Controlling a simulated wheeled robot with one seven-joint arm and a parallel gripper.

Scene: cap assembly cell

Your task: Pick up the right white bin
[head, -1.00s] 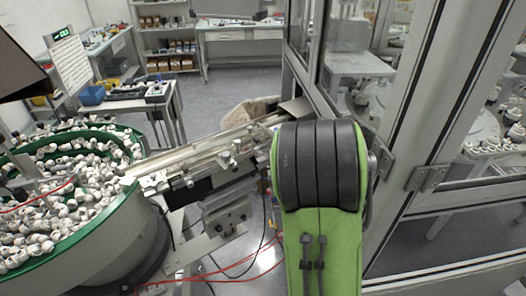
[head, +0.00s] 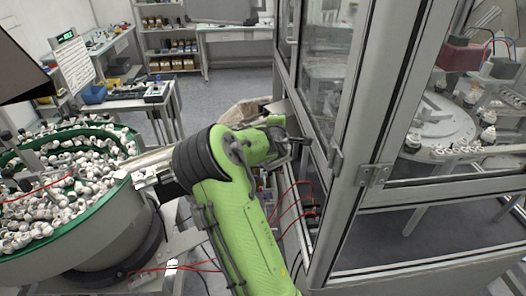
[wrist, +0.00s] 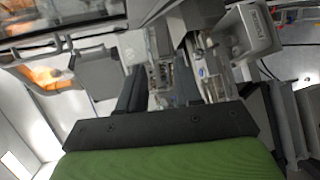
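A pale bin (wrist: 258,32) with a label shows at the upper right of the wrist view, beyond my fingers. I cannot tell whether it is the right white bin. My gripper (wrist: 172,85) has its two dark fingers apart, with nothing clearly held between them. In the head view my gripper (head: 298,142) is small and dark at the end of my green arm, close to the cell's frame. No white bin is clearly visible in the head view; my arm hides part of the area behind it.
A glass-walled machine cell (head: 345,150) with metal posts stands close on the right. A green-rimmed bowl feeder (head: 115,205) full of white caps is at the left. A pale sack-like thing (head: 243,112) lies behind my arm. Red cables (head: 285,205) hang near the cell. Open floor lies farther back.

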